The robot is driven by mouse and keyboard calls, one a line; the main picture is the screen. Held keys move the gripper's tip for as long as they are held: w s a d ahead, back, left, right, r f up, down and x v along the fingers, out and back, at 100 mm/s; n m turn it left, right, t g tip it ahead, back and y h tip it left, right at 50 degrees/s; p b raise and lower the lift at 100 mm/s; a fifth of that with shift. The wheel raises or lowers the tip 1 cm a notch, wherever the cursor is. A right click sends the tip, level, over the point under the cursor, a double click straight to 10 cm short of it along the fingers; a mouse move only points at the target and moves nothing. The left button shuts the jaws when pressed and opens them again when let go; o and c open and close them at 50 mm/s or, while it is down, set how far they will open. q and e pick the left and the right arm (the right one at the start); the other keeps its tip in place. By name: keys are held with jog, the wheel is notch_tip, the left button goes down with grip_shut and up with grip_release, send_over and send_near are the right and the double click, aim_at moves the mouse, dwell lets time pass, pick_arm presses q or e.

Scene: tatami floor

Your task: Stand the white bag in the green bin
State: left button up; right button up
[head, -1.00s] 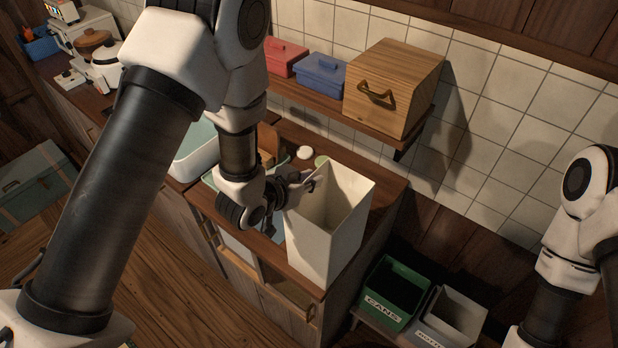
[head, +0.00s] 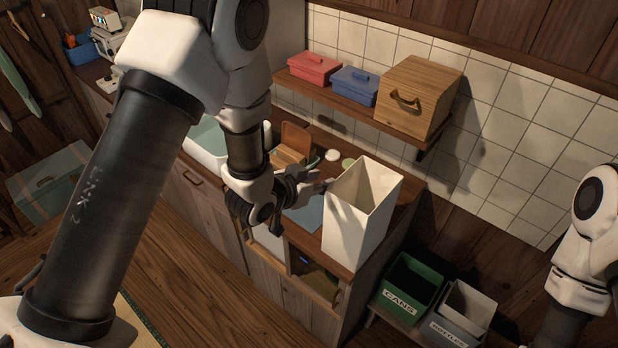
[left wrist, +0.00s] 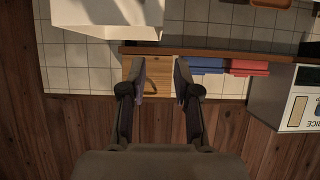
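The white bag (head: 360,222), tall and open-topped, stands upright on the wooden counter's right end. Part of it shows at the upper left in the left wrist view (left wrist: 105,12). My left gripper (head: 324,188) is just left of the bag's upper part; in the left wrist view its two fingers (left wrist: 160,75) are spread with nothing between them. The green bin (head: 418,280), labelled CANS, is low down to the right of the counter, and its visible inside looks empty. My right arm shows at the right edge, but its gripper is out of view.
A grey bin (head: 470,301) stands right beside the green one. A wall shelf above holds a wooden box (head: 420,92), a blue box (head: 355,86) and a red box (head: 315,68). A blue mat (head: 308,216) lies on the counter left of the bag.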

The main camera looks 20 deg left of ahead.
pick_arm(q)
jog(key=s+a+f+n+g+y, duration=0.1)
jog(key=s+a+f+g, duration=0.1)
jog(key=s+f, duration=0.4)
jog(key=s+a+f+n+g+y, duration=0.1)
jog(key=s+a+f+g+y, duration=0.1)
jog(key=s+f, duration=0.5)
notch_tip(320, 180, down, 4)
jog(key=shift+a+r+n+g, duration=0.25)
jog(key=shift+a+g, duration=0.2)
jog(key=shift+g, duration=0.55)
jog(key=s+a+f+g, duration=0.1)
jog(key=s+f+g, duration=0.1)
jog(key=s, duration=0.3)
jog(key=s+a+f+n+g, duration=0.1)
jog(key=s+f+g, duration=0.1)
jog(key=s, duration=0.4)
jog(key=s+a+f+n+g+y, duration=0.1)
jog(key=s+f, duration=0.1)
jog(key=s, duration=0.4)
jog(key=shift+s+a+f+g, duration=0.2)
jog(key=shift+a+f+g, duration=0.05)
jog(key=shift+f+g, duration=0.15)
jog(key=shift+d, duration=0.1)
